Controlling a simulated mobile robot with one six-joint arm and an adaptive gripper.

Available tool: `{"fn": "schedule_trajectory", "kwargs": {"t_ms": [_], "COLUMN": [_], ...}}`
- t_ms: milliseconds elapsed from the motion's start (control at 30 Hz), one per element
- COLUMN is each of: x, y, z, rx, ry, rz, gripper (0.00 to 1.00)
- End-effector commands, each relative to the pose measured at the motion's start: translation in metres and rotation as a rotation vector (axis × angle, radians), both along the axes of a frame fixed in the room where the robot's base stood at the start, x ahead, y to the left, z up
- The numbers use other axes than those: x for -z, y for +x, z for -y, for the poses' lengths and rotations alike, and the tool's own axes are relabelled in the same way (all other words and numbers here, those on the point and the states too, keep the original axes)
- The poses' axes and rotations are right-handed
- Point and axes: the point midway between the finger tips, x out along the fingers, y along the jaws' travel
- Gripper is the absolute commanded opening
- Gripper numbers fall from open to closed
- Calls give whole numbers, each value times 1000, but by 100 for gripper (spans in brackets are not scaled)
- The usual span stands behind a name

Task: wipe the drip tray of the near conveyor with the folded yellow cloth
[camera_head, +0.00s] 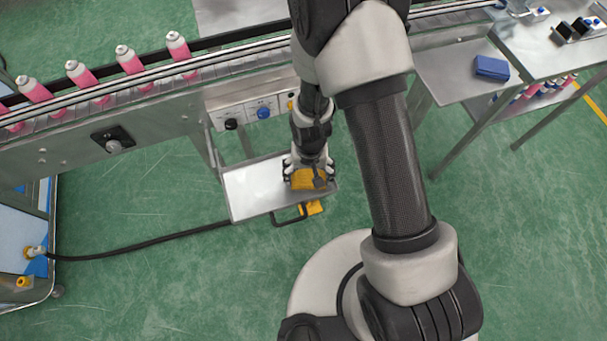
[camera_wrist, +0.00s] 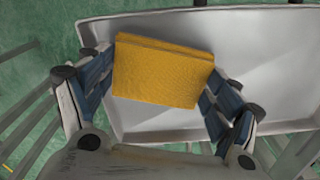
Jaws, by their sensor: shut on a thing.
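The folded yellow cloth (camera_wrist: 163,72) is between the two fingers of my gripper (camera_wrist: 158,85), which is shut on it. In the head view the cloth (camera_head: 307,180) is over the right end of the drip tray (camera_head: 248,188), with my gripper (camera_head: 308,172) above it. The drip tray is a shallow pale metal tray below the near conveyor (camera_head: 165,120). In the wrist view the tray (camera_wrist: 270,60) lies behind and under the cloth. I cannot tell whether the cloth touches the tray floor. My gripper hides part of the tray's right end.
Several pink cans (camera_head: 130,60) stand on the conveyor belt. A control panel (camera_head: 250,110) with knobs is just above the tray. A black hose (camera_head: 140,245) crosses the floor. A blue item (camera_head: 491,67) lies on a side table.

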Motion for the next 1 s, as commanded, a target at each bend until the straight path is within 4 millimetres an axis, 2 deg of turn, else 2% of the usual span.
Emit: {"fn": "schedule_trajectory", "kwargs": {"t_ms": [167, 500, 767, 1000], "x": [-2, -2, -2, 0], "y": [-1, -8, -10, -15], "z": [-3, -32, -38, -56], "rx": [0, -3, 0, -4], "ry": [0, 0, 1, 1], "rz": [-1, 2, 2, 2], "gripper": [57, 57, 57, 57]}}
